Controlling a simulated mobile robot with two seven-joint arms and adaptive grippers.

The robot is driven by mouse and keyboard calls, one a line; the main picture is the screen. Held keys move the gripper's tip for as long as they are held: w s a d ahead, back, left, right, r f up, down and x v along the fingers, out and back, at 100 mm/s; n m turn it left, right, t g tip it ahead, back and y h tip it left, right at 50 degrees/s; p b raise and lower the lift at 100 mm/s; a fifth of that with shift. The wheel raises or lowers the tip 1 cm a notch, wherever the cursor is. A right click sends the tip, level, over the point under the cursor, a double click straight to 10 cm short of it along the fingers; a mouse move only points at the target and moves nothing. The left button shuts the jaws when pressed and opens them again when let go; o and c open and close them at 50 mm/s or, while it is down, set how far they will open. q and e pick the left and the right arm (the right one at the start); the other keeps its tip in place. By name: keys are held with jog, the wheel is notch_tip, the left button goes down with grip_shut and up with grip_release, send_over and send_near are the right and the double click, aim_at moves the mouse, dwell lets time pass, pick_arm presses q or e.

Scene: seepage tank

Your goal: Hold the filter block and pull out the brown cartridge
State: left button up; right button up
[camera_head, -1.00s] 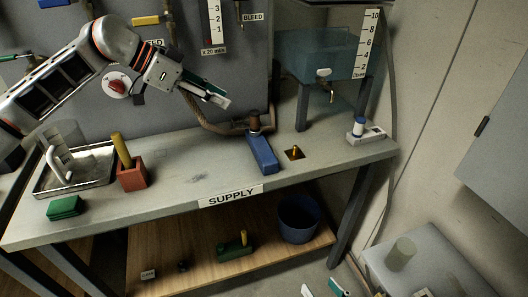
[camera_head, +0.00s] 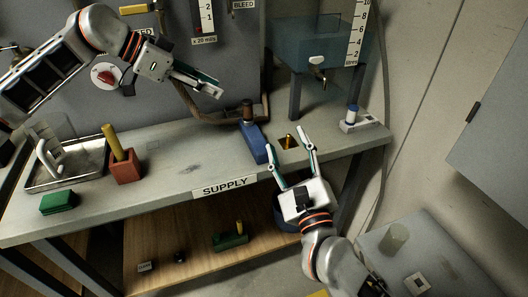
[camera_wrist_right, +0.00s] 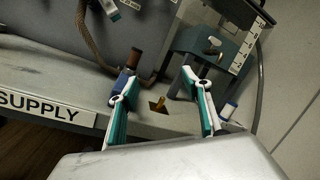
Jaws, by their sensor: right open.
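A blue block (camera_head: 253,143), which I take as the filter block, stands on the bench near its back edge. A brown cylinder (camera_head: 247,109), likely the cartridge, stands up at its back end; it also shows in the right wrist view (camera_wrist_right: 134,58). My left gripper (camera_head: 216,91) hangs above the bench, left of the block and apart from it; its finger gap is unclear. My right gripper (camera_head: 288,150) is open and empty at the bench's front edge, right of the block. In the right wrist view its left finger partly hides the blue block (camera_wrist_right: 121,81).
A square hole with a brass fitting (camera_head: 289,142) lies right of the block. A tank (camera_head: 318,45) on legs stands behind. A red block with a yellow cylinder (camera_head: 124,168), a metal tray (camera_head: 88,170) and a green block (camera_head: 58,202) occupy the bench's left.

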aim_at(254, 138)
jog(key=a+m+g, duration=0.1)
jog(key=w+a+m, duration=0.1)
jog(key=a, duration=0.1)
jog(key=w+a+m+g+y, duration=0.1)
jog(key=m, duration=0.1)
jog(key=shift+a+f+g, duration=0.2)
jog(key=shift+f+g, duration=0.1)
jog(key=shift+f, duration=0.05)
jog(key=f, duration=0.1)
jog(key=w+f+m+g, duration=0.1)
jog(key=a+f+g, duration=0.1)
jog(key=shift+w+f+m, duration=0.2)
jog(key=shift+f+m, duration=0.05)
jog(key=shift+m, duration=0.15)
jog(key=shift+x, duration=3.8)
jog(key=shift+s, duration=0.1)
jog(key=c, duration=1.3)
jog(key=shift+f, duration=0.1)
